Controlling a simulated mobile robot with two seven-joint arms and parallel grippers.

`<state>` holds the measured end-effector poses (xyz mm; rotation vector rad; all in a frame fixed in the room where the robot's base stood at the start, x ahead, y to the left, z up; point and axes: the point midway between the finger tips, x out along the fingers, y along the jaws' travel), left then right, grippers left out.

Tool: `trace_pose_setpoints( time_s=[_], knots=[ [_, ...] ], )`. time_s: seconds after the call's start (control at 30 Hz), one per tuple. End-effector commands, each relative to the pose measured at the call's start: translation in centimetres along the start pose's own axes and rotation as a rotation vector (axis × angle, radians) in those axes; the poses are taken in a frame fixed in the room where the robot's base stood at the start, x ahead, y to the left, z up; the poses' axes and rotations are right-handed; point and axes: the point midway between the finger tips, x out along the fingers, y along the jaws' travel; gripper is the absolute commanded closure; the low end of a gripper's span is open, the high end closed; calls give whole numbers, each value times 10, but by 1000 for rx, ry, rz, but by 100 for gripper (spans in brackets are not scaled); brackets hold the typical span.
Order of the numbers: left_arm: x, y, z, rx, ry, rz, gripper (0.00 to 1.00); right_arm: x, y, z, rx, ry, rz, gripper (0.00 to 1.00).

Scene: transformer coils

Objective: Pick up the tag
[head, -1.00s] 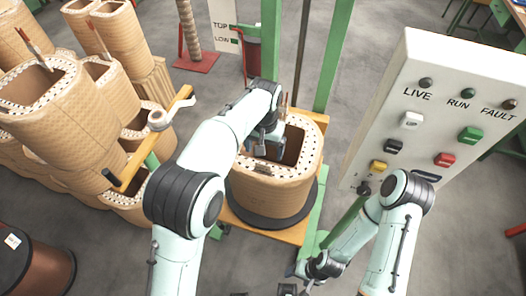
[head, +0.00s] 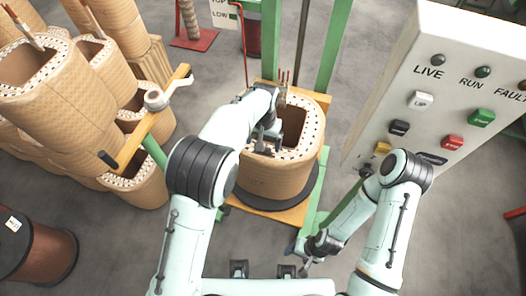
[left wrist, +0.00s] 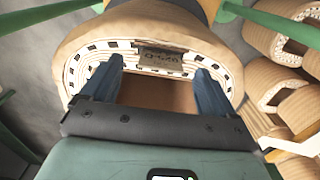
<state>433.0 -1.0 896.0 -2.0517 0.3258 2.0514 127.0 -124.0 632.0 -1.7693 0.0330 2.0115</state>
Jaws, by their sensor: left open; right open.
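The tag (left wrist: 160,57) is a small dark plate with lettering. In the left wrist view it lies on the pale, dotted top rim of the wound coil (left wrist: 100,35), at the rim's far side. My left gripper (left wrist: 159,66) is open, with its two dark fingers spread over the coil's opening and the tag seen between and beyond the tips. In the head view the left gripper (head: 268,148) is low over the near left rim of the coil (head: 275,180) and mostly covers the tag. My right gripper (head: 298,258) is open and empty, low in front of the coil, away from it.
The coil stands on a dark round base over a wooden board (head: 265,212) between green posts. A white control panel (head: 435,95) with buttons stands at the right. A yellow crank bar (head: 150,120) and stacked coils (head: 75,95) stand at the left.

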Motion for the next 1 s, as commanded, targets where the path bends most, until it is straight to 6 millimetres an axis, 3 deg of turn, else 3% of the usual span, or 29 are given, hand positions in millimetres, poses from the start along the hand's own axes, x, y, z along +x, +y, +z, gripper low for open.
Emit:
trace_pose_setpoints(
  time_s=[0.2,0.47,0.63,0.67,1.0],
  knots=[
    [27,-2,1,-1,-2,-1,12,2,1,1,0,-1,0,31],
    [29,-2,1,-1,0,0,12,1,1,0,0,-1,0,31],
    [28,-1,1,-1,0,0,67,1,1,0,0,-1,0,31],
    [28,-1,1,-1,0,0,70,1,1,0,0,-1,0,31],
    [23,-1,0,-1,2,0,71,1,0,0,0,0,0,31]
  ],
)
